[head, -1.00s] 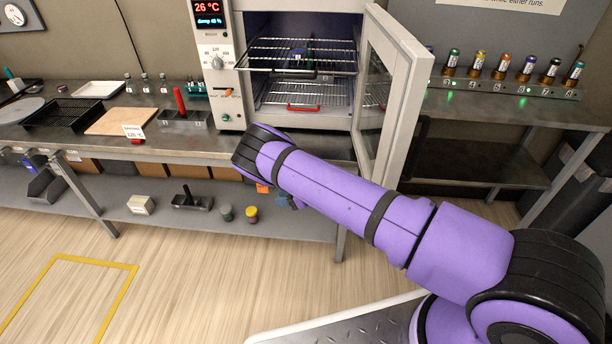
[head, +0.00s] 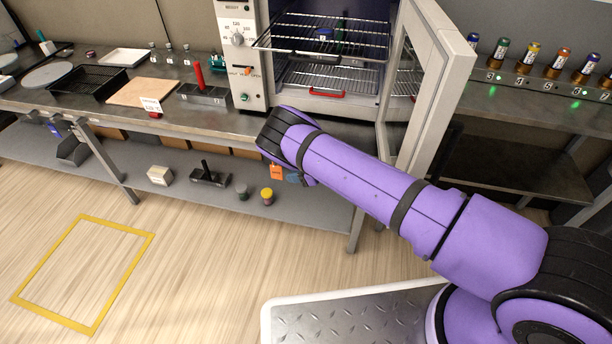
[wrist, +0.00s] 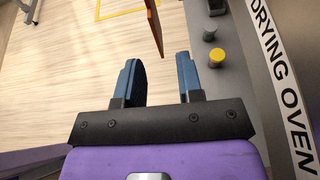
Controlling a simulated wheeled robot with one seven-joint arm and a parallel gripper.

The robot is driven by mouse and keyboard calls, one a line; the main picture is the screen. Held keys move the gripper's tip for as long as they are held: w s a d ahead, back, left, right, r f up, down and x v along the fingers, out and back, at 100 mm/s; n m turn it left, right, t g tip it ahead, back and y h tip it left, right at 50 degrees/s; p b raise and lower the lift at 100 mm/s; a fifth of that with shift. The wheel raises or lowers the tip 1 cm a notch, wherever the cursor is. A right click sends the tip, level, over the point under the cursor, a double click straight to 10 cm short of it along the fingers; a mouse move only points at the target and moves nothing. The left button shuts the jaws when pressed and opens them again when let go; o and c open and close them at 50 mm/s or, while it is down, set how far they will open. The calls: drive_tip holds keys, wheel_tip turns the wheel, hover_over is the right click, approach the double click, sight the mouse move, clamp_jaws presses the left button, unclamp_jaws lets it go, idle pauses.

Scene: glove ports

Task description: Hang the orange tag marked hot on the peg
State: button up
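The orange tag (head: 276,172) shows below the bench's front edge in the head view, just left of my gripper's blue fingers (head: 293,178). Its marking is too small to read. In the wrist view the tag (wrist: 154,27) is seen nearly edge-on, just beyond the fingertips and in line with the gap between them. My gripper (wrist: 159,62) is open and empty, with clear space between its two blue fingers. What holds the tag up is hidden. I cannot make out the peg in either view.
A yellow-topped jar (head: 267,196) and a dark jar (head: 242,191) stand on the lower shelf. Floor with a yellow outline (head: 122,233) lies free at left.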

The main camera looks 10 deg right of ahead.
sight(276, 170)
drive_tip(key=a, duration=0.1)
drive_tip(key=w+a, duration=0.1)
drive_tip(key=a, duration=0.3)
drive_tip(key=shift+w, duration=0.4)
drive_tip(key=shift+x, duration=0.75)
drive_tip(key=shift+r, duration=0.1)
clamp_jaws()
drive_tip(key=shift+r, duration=0.25)
drive_tip(key=shift+s+a, duration=0.1)
drive_tip(key=shift+s+a, duration=0.25)
drive_tip(key=shift+s, duration=0.4)
